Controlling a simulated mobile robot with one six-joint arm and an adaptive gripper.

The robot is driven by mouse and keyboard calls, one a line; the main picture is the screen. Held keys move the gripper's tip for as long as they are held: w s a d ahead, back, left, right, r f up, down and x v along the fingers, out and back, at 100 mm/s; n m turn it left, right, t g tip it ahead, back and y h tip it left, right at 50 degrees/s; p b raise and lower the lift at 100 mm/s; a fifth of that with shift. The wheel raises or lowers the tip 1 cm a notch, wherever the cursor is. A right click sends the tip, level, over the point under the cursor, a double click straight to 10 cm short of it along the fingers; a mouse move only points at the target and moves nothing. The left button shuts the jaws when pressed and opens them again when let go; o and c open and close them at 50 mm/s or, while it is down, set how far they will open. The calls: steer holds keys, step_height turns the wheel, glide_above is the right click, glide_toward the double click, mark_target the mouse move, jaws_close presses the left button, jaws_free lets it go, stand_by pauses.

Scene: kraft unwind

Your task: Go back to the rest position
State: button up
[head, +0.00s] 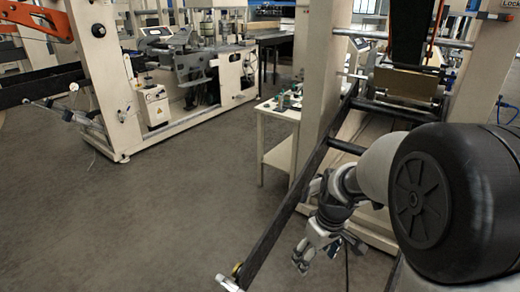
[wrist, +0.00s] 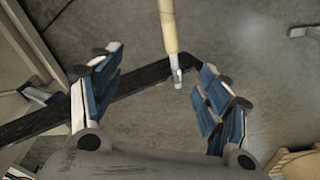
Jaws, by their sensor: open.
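My gripper (head: 325,252) hangs beside the long dark bar of the machine on the right, low in the head view. In the wrist view my gripper (wrist: 157,72) has its two blue-padded fingers spread wide, with nothing held between them. The dark bar (wrist: 140,80) runs behind and between the fingers. A cream rod with a metal tip (wrist: 169,30) points down from the top edge, beyond the fingertips. I cannot tell how far it is from them. In the head view my arm partly hides the machine behind it.
The same dark bar (head: 275,228) slopes down toward the floor on the left of my gripper. A cream machine frame (head: 318,90) and a small side table (head: 277,112) stand behind. Another cream machine (head: 105,90) is at the left. Open grey floor (head: 170,215) lies between them.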

steer(key=s+r+m+t, duration=0.2)
steer(key=s+r+m, duration=0.1)
steer(key=s+r, duration=0.85)
steer(key=s+r+m+t, duration=0.1)
steer(key=s+r+m, duration=0.2)
steer(key=s, duration=0.8)
steer(key=shift+h, duration=0.4)
steer(key=shift+w, duration=0.1)
steer(key=shift+c, duration=0.5)
